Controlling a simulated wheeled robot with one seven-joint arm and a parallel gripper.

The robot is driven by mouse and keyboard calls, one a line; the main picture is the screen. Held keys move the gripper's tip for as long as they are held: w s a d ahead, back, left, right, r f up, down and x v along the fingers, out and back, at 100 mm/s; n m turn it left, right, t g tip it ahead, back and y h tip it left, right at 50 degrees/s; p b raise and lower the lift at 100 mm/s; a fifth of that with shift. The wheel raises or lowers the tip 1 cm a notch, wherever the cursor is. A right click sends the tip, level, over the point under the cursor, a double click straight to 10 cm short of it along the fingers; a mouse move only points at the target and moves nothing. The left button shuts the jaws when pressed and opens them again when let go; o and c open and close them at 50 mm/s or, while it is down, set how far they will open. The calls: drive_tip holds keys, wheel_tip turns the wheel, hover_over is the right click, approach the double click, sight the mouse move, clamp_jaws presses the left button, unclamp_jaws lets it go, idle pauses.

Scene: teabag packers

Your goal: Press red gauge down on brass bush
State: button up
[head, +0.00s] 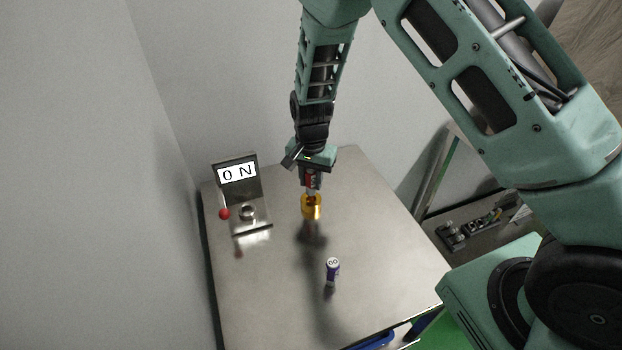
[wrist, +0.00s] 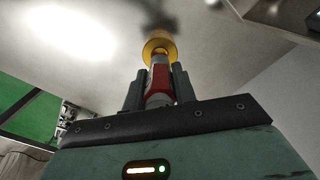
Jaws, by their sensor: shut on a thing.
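My gripper (head: 311,181) is shut on the red gauge (head: 311,182) and points down over the metal table. In the wrist view the gauge (wrist: 159,82) shows red and pale grey between the two fingers. The brass bush (head: 311,207), a gold ring-like piece, is at the gauge's lower end, in line with it. In the wrist view the bush (wrist: 159,47) surrounds the gauge's far tip. How far the gauge goes into it is hidden. A dark shadow lies on the table just below the bush, and the bush looks raised off the top.
A fixture with an "ON" display (head: 238,173), a round seat (head: 248,212) and a red-knobbed lever (head: 224,213) stands at the table's (head: 275,310) left. A purple gauge (head: 332,270) stands nearer the front. The table's right side is clear.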

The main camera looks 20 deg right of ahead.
drive_tip(key=shift+r+p, duration=1.3)
drive_tip(key=shift+r, duration=0.5)
